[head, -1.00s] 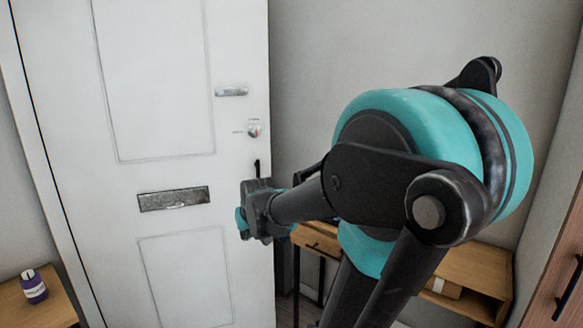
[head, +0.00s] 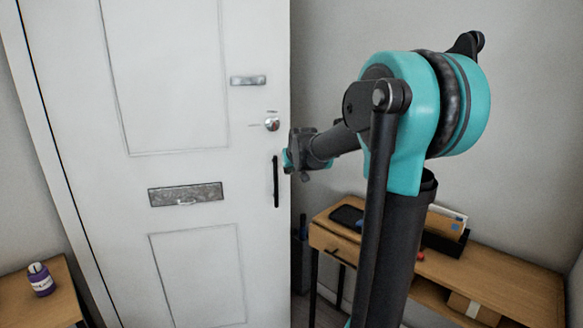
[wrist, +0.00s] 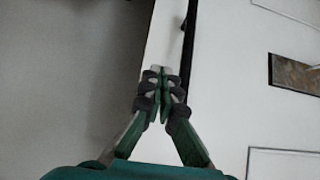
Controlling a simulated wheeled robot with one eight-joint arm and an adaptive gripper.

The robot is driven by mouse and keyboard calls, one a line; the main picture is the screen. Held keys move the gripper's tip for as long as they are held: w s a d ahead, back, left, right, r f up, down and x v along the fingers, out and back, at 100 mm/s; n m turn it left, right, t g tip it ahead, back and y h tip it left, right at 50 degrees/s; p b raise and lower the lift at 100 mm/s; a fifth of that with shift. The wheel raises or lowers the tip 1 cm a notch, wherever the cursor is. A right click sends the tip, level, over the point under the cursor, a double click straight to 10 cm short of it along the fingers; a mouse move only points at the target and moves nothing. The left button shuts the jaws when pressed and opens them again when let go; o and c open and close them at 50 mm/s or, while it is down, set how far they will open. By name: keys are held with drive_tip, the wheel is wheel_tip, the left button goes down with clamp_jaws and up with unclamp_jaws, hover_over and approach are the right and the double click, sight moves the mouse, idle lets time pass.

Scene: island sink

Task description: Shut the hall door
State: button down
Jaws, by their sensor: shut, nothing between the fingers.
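The hall door (head: 170,250) is a white panelled door that fills the left half of the head view. Its right edge stands free, with grey wall and a desk visible beyond it, so it looks open. It has a round knob (head: 272,124), a metal letter plate (head: 186,194) and a black vertical pull handle (head: 276,185). My gripper (head: 288,160) is at the door's free edge, close to the handle's top. In the wrist view my gripper (wrist: 160,72) is shut and empty, its tips in front of the door's narrow edge (wrist: 163,38). Whether they touch it is unclear.
A wooden desk (head: 500,278) with papers and a dark tray stands right of the door, behind my arm. A small wooden table (head: 45,300) with a purple bottle (head: 40,280) is at the lower left.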

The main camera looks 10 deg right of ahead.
sight(283, 172)
drive_tip(key=w, duration=0.1)
drive_tip(key=w+f, duration=0.1)
drive_tip(key=w, duration=0.1)
drive_tip(key=w+f, duration=0.1)
drive_tip(key=w, duration=0.1)
drive_tip(key=shift+w+a+f, duration=0.2)
drive_tip(key=shift+a+f, duration=0.05)
drive_tip(key=shift+w, duration=0.65)
